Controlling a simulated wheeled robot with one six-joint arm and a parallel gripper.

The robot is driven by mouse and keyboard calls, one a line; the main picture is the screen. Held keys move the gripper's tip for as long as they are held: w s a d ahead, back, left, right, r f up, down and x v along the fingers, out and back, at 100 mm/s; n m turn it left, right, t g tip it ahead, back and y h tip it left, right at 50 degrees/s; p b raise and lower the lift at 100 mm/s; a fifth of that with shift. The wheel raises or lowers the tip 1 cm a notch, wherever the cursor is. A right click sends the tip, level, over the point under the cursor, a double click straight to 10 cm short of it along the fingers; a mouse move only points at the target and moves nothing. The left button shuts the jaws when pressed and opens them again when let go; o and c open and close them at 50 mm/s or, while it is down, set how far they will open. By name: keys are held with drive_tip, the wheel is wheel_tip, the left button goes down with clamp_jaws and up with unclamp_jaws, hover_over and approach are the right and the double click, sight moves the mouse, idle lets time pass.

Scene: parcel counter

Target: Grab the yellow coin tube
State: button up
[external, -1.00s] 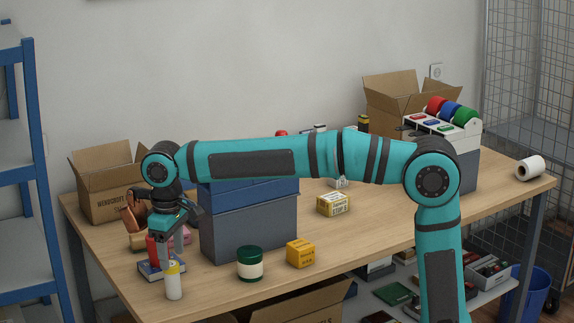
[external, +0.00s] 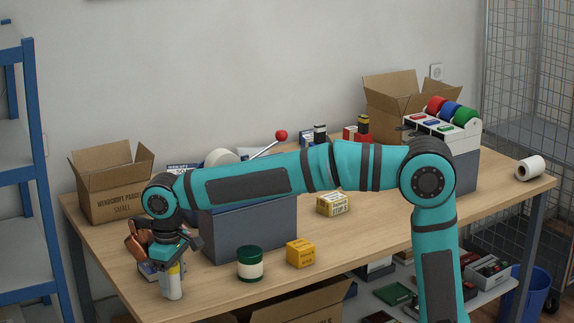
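A white tube with a yellow band (external: 172,283) stands upright near the table's front left edge; it is the nearest match I see to the yellow coin tube. My gripper (external: 171,265) points down at its upper part, and the tube's top is hidden behind the gripper. The fingers are largely covered by the wrist, so I cannot tell whether they are apart or touch the tube.
A green-lidded jar (external: 250,264), a yellow box (external: 300,253) and a large grey-blue box (external: 250,236) stand to the right. An open carton (external: 108,190) is behind. Bare tabletop (external: 215,285) lies between tube and jar.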

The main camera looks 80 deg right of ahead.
drive_tip(key=c, duration=1.1)
drive_tip(key=shift+r, duration=0.1)
